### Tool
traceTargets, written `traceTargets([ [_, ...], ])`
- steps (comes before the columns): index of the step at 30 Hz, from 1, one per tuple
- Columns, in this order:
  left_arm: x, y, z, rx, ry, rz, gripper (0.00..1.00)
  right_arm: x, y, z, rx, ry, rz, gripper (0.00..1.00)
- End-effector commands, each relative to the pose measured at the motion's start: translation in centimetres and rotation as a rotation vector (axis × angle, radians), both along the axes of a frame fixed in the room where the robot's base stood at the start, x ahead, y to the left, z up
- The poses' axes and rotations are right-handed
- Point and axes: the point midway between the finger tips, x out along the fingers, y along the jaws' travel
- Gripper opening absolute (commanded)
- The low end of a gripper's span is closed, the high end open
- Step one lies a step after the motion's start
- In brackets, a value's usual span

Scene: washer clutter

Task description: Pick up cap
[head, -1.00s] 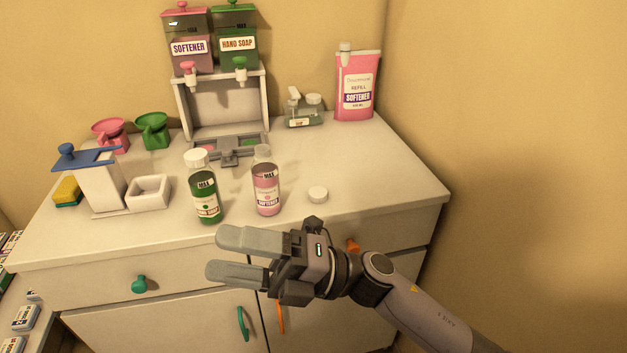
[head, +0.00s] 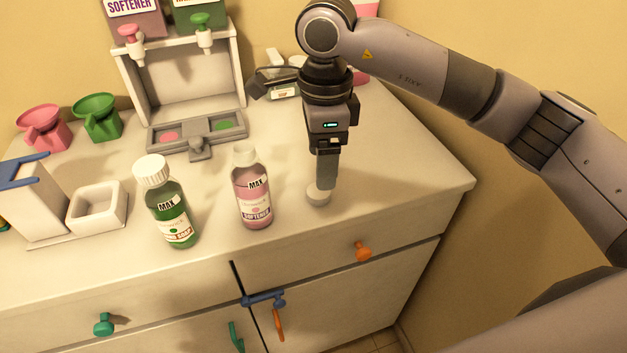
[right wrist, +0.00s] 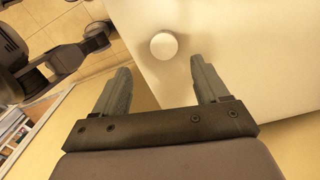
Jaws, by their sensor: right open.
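The white round cap (head: 318,194) lies on the countertop, to the right of the pink softener bottle (head: 252,195). In the right wrist view the cap (right wrist: 164,46) shows whole, just beyond and between my fingertips. My right gripper (head: 326,185) points down at the cap from above, and its finger partly covers the cap in the head view. In the right wrist view my right gripper (right wrist: 160,65) is open with nothing between its fingers. Whether a finger touches the cap cannot be told. My left gripper is not clearly seen.
A green hand soap bottle (head: 172,210) with a white lid stands left of the softener bottle. A dispenser stand (head: 180,75) and its tray (head: 165,141) are behind. The countertop (head: 400,175) right of the cap is clear up to its edge.

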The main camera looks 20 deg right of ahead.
Motion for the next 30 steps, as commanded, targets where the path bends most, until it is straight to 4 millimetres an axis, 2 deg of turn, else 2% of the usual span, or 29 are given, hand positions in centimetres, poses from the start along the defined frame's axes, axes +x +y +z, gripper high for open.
traceTargets([
  [8, -0.1, 0.0, 0.5, 0.0, 0.002, 0.0, 0.43, 0.3, -0.2, -2.4, -0.018, -0.003, -0.003, 0.74],
  [16, -0.1, 0.0, 1.2, 0.0, 0.003, -0.001, 0.43, 0.6, 0.1, -6.3, -0.017, -0.002, -0.002, 0.74],
  [25, -0.1, 0.0, 1.2, 0.0, 0.003, -0.001, 0.43, 0.7, 0.1, -7.0, -0.015, -0.005, -0.002, 0.74],
  [26, -0.1, 0.0, 1.2, 0.0, 0.003, -0.001, 0.43, 0.7, 0.1, -7.0, -0.015, -0.005, -0.002, 0.7],
  [30, -0.1, 0.0, 1.2, 0.0, 0.003, -0.001, 0.43, 0.7, 0.1, -6.9, -0.015, -0.005, -0.002, 0.25],
])
